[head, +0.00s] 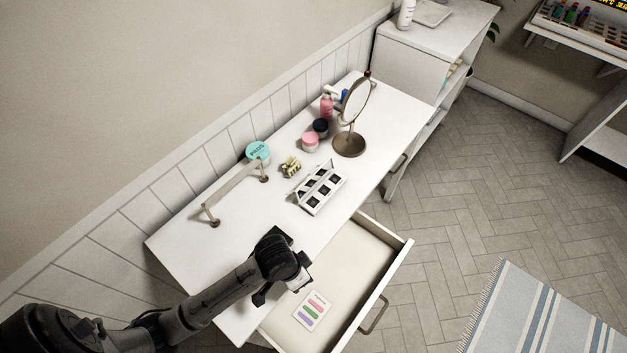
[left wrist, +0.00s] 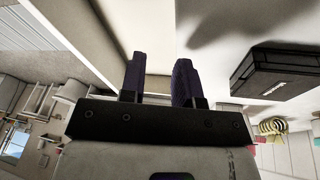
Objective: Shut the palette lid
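The palette (head: 320,188) is a pale case with several dark square pans. It sits on the white table, and a raised panel along its back left side looks like its open lid. My left gripper (head: 264,294) is over the near part of the table and the open drawer, apart from the palette. In the left wrist view its two fingers (left wrist: 159,80) are spread with nothing between them. A dark flat box (left wrist: 285,70) at the right there may be the palette, seen from another side. My right gripper is not in view.
The open drawer (head: 366,254) holds a card with coloured strips (head: 312,310). The table between gripper and palette is clear.

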